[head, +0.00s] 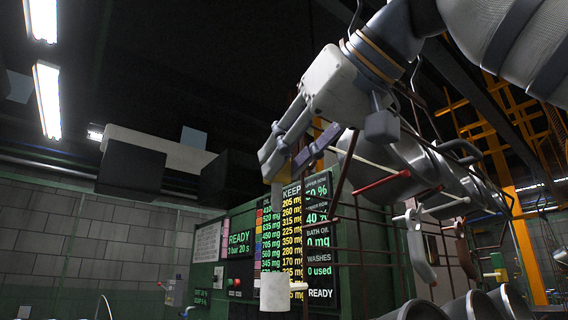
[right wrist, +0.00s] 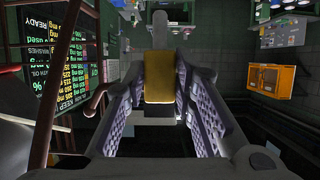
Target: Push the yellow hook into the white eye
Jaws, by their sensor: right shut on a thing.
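My right gripper (head: 285,162) is high near the middle of the head view and is shut on a yellow piece, which I take for the yellow hook. The yellow piece shows as a block between the finger pads in the right wrist view (right wrist: 159,77). The hook's shape is mostly hidden by the fingers. I cannot tell for certain which white part is the eye. My left gripper is not in view.
A dark red wire rack (head: 357,230) stands close right of the gripper, with a red-tipped bar (head: 382,183) and pale rods. Large grey pots (head: 395,165) hang behind. A lit display board (head: 294,235) stands behind the hanging cylinder. The space left of the gripper looks open.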

